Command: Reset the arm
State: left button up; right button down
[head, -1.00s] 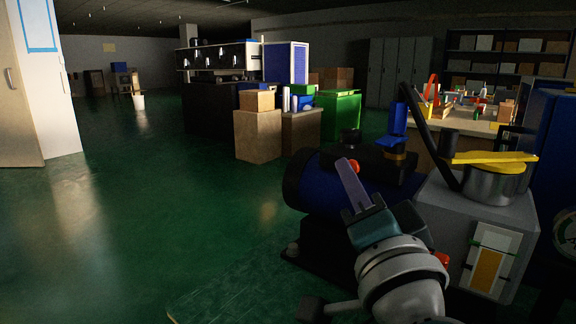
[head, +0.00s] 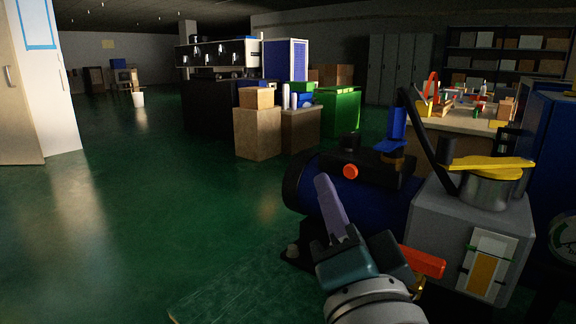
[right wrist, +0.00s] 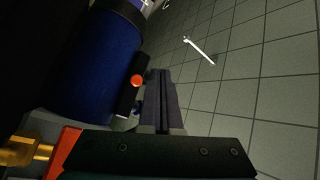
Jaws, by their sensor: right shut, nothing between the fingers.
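My right gripper (head: 327,186) is in front of the press machine's blue cylinder (head: 375,203) in the head view, pointing up and to the left. Its fingers are shut with nothing between them. In the right wrist view the closed fingers (right wrist: 162,85) point up beside the blue cylinder (right wrist: 100,65), apart from it. A red-orange button (head: 350,171) sits on the black part of the machine. A red handle (head: 423,261) shows just right of my wrist. My left gripper is not in view.
The grey machine housing (head: 468,235) carries a round pot with a yellow lever (head: 490,164) at right. Cardboard boxes (head: 257,133) and a green bin (head: 340,111) stand behind. A cluttered workbench (head: 470,121) is at back right. The green floor at left is clear.

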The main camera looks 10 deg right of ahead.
jog(key=shift+s+a, duration=0.7)
jog(key=shift+a, duration=0.15)
jog(key=s+a+r+n+g+y+p, duration=0.65)
jog(key=s+n+g+y+p, duration=0.2)
jog(key=n+p, duration=0.5)
jog(key=s+d+r+n+g+h+p, duration=0.1)
jog(key=s+d+r+g+h+p, duration=0.15)
jog(key=s+d+g+p, duration=0.35)
jog(key=s+d+r+n+g+h+p, duration=0.1)
jog(key=s+d+r+g+h+p, duration=0.2)
jog(key=s+d, duration=0.55)
notch_tip(320, 180, up, 35)
jog(key=a+p, duration=0.1)
jog(key=p, duration=3.6)
jog(key=shift+t+p, duration=0.35)
jog(key=shift+p, duration=0.05)
jog(key=shift+f, duration=0.1)
